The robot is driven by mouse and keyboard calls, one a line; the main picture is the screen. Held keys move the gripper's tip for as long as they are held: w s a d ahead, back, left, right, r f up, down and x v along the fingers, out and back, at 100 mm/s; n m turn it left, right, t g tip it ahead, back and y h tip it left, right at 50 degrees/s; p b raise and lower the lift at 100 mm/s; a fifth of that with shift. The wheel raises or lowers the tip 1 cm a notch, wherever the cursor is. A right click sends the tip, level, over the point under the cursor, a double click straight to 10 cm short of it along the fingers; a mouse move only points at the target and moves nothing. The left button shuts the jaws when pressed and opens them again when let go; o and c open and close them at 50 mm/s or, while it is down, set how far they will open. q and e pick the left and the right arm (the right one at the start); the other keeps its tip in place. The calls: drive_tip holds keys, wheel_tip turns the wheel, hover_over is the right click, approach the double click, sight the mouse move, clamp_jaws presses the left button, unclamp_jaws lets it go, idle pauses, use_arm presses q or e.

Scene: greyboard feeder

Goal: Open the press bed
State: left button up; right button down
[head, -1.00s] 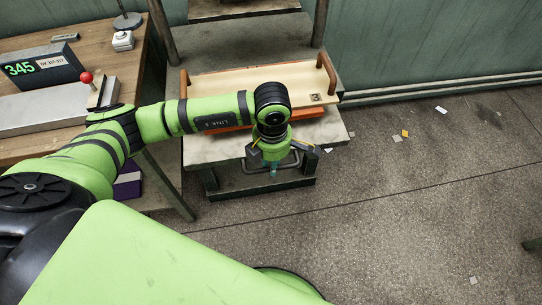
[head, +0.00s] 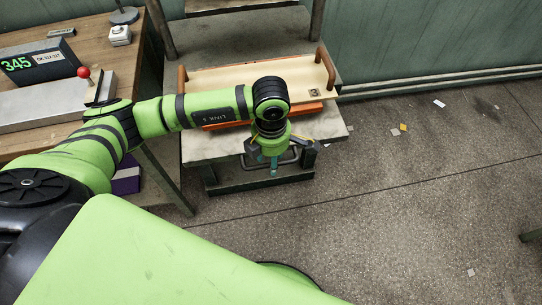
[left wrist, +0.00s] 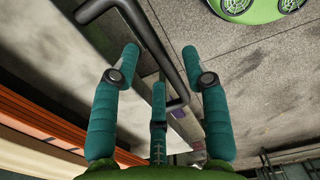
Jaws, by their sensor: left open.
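The press bed (head: 218,179) is a grey slab low at the front of the grey press, below the worktop. A dark bar handle (head: 291,161) sticks out from its front; the dark bar also shows in the left wrist view (left wrist: 152,42). My left gripper (head: 275,163) is over the handle, its teal fingers spread and holding nothing. In the left wrist view the bar passes between the fingers of this gripper (left wrist: 168,62), nearest the middle one. I cannot tell whether they touch. My right gripper is in neither view.
A cream board with two brown handles (head: 215,82) lies over an orange part (head: 222,125) on the press. A wooden table (head: 92,47) at left carries a 345 display (head: 35,60) and a red-knobbed lever (head: 84,72). The floor (head: 400,220) at right is open, with small scraps.

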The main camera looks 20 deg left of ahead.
use_arm(q)
wheel_tip(320, 180, up, 12)
idle(0.4)
drive_tip(key=shift+f, duration=0.15)
